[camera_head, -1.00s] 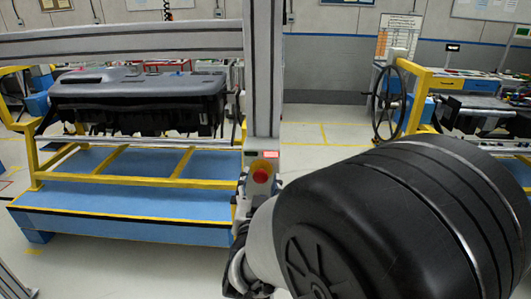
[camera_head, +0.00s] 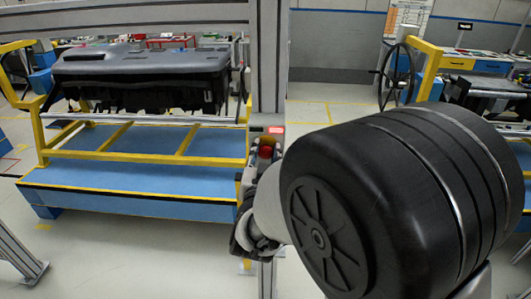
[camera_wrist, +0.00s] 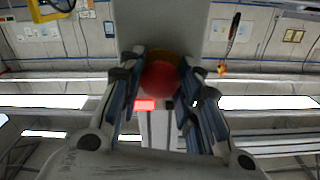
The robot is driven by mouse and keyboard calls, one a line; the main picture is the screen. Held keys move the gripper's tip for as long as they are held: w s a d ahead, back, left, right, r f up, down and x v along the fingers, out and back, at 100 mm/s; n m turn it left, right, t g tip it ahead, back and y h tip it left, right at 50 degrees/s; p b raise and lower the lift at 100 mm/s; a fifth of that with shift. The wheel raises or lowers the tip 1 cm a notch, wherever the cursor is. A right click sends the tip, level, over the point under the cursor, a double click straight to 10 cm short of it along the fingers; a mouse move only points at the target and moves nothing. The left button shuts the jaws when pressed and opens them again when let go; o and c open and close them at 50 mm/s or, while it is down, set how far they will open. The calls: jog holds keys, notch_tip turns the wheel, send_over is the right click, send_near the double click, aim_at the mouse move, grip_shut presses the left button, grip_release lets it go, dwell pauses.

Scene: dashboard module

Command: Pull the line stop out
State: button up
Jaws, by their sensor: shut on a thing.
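The line stop is a round red button (camera_wrist: 160,79) with a yellow ring behind it. In the wrist view it sits between the two fingers of my gripper (camera_wrist: 160,88), which are shut on its sides. In the head view the red button (camera_head: 265,152) shows on its small box on the grey upright post (camera_head: 269,70). My gripper (camera_head: 262,166) reaches up to it from below, and my arm hides part of the box. Whether the button is pushed in or out I cannot tell.
A dark dashboard module (camera_head: 140,75) rests on a yellow frame over a blue platform (camera_head: 140,160) left of the post. A yellow stand with a black wheel (camera_head: 397,76) is at the right. Clear floor (camera_head: 330,112) lies behind the post.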

grip_shut()
jog(key=shift+s+f+b, duration=0.15)
jog(key=shift+s+b, duration=0.3)
jog(key=shift+b, duration=0.2)
jog(key=shift+o, duration=1.8)
grip_release()
jog(key=shift+o, duration=0.6)
jog(key=shift+s, duration=0.2)
jog(key=shift+o, duration=1.3)
jog(key=shift+w, duration=0.1)
